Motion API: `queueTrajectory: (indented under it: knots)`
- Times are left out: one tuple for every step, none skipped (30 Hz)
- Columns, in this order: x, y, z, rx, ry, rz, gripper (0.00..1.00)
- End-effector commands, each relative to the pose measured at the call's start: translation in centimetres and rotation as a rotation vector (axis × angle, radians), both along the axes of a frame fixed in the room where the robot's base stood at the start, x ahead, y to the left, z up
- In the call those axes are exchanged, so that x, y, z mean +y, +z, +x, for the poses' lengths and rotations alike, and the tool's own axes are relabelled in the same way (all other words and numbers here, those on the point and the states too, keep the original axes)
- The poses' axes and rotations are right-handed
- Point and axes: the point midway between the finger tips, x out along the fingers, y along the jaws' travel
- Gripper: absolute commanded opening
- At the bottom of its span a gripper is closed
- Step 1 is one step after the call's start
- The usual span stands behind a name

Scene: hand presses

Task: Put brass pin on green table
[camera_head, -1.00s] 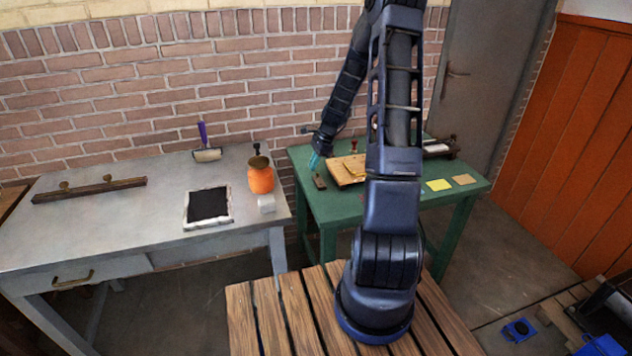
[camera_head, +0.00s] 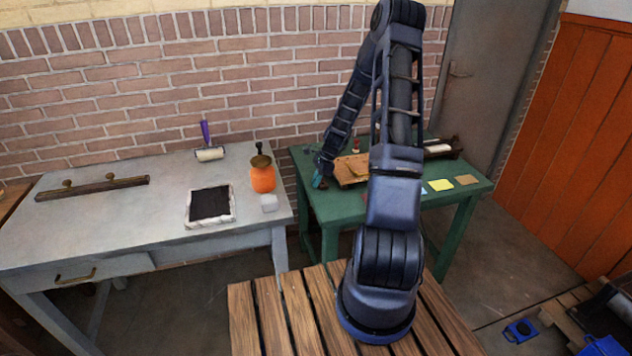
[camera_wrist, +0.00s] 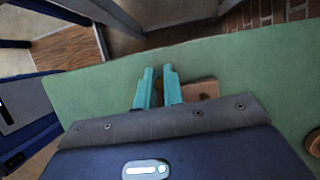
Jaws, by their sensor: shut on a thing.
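My gripper (camera_head: 319,182) is low at the left end of the green table (camera_head: 338,207), at a small brown wooden block. In the wrist view its two teal fingers (camera_wrist: 159,82) are close together in front of the wooden block (camera_wrist: 203,89). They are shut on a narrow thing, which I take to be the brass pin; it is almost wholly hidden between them. I cannot tell whether the pin still touches the block. Green tabletop (camera_wrist: 95,95) lies bare to the left of the fingers in the wrist view.
A wooden board (camera_head: 347,172) lies right beside my gripper. Yellow (camera_head: 440,185) and tan (camera_head: 468,179) squares lie at the table's right. A grey table (camera_head: 120,220) to the left holds an orange pot (camera_head: 262,180), a black pad (camera_head: 210,203) and a roller (camera_head: 209,154).

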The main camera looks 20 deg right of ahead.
Motion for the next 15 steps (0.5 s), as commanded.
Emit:
queueTrajectory:
  knots:
    - [0.0,0.01,0.0,0.0,0.0,0.0,0.0]
    - [0.0,0.01,0.0,0.0,0.0,0.0,0.0]
    - [0.0,-0.03,-0.01,0.0,0.0,0.0,0.0]
    - [0.0,-0.09,-0.01,0.0,0.0,0.0,0.0]
    - [0.0,-0.16,-0.01,0.0,0.0,0.0,0.0]
    - [0.0,-0.26,-0.01,0.0,0.0,0.0,0.0]
    - [-0.01,-0.29,0.0,0.0,0.0,0.0,0.12]
    - [-0.01,-0.25,0.0,0.0,0.0,0.0,0.17]
    - [-0.02,-0.25,0.0,0.0,0.0,0.0,0.25]
    - [-0.02,-0.25,0.0,0.0,0.0,0.0,0.31]
    - [-0.02,-0.25,0.0,0.0,0.0,0.0,0.32]
    - [-0.02,-0.25,0.0,0.0,0.0,0.0,0.32]
    - [-0.01,-0.24,0.0,0.0,0.0,0.0,0.32]
    - [-0.01,-0.24,0.0,0.0,0.0,0.0,0.32]
    - [-0.01,-0.24,0.0,0.0,0.0,0.0,0.32]
